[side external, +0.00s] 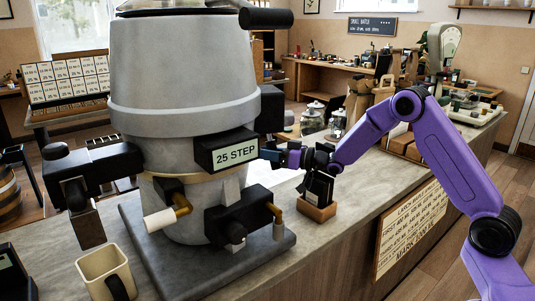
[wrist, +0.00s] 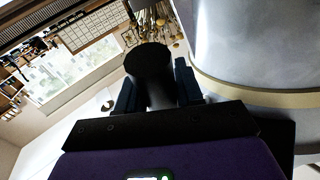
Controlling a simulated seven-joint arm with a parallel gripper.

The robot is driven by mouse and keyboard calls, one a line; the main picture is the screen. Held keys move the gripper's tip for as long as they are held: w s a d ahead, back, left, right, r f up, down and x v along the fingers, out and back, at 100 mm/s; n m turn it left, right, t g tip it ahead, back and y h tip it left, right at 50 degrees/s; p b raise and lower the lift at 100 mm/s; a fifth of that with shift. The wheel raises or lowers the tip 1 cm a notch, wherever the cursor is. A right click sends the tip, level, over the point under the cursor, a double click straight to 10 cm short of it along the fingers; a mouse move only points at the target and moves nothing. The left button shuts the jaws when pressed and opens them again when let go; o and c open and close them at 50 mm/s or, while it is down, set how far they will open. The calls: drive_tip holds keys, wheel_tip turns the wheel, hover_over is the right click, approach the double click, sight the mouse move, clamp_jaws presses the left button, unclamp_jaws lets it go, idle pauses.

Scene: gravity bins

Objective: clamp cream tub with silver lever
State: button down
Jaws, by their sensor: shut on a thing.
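My gripper (side external: 292,158) is at the right side of a large grey machine, beside its "25 STEP" label. In the wrist view, my gripper's two fingers (wrist: 157,92) are closed around a dark round-ended handle (wrist: 149,62). I cannot tell what the handle joins to, and no silver lever can be clearly made out. A cream, square-topped tub (side external: 104,272) with a dark handle stands at the lower left of the counter, below a dark arm of the machine and apart from my gripper. The wrist view does not show the tub.
The grey machine (side external: 182,75) stands on a dark base plate (side external: 137,232) and fills the left of the counter (side external: 372,196). A small wooden box with dark items (side external: 318,209) stands just below my gripper.

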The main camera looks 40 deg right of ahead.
drive_tip(key=shift+s+r+m+g+h, duration=0.25)
drive_tip(key=shift+s+r+m+g, duration=0.1)
drive_tip(key=shift+s+g, duration=0.25)
drive_tip(key=shift+s+r+m+g+h, duration=0.2)
drive_tip(key=shift+s+r+m+g, duration=0.15)
drive_tip(key=shift+s, duration=0.3)
drive_tip(key=shift+s+r+m+g+h, duration=0.2)
drive_tip(key=shift+s+r+g+h, duration=0.1)
drive_tip(key=shift+s+g, duration=0.3)
drive_tip(key=shift+s+r+m+g+h, duration=0.35)
drive_tip(key=shift+s+r+m+g, duration=0.15)
drive_tip(key=shift+s+r+g, duration=0.55)
drive_tip(key=shift+s, duration=0.1)
drive_tip(key=c, duration=0.8)
unclamp_jaws()
drive_tip(key=v, duration=1.7)
drive_tip(key=shift+r, duration=0.25)
drive_tip(key=shift+d, duration=0.15)
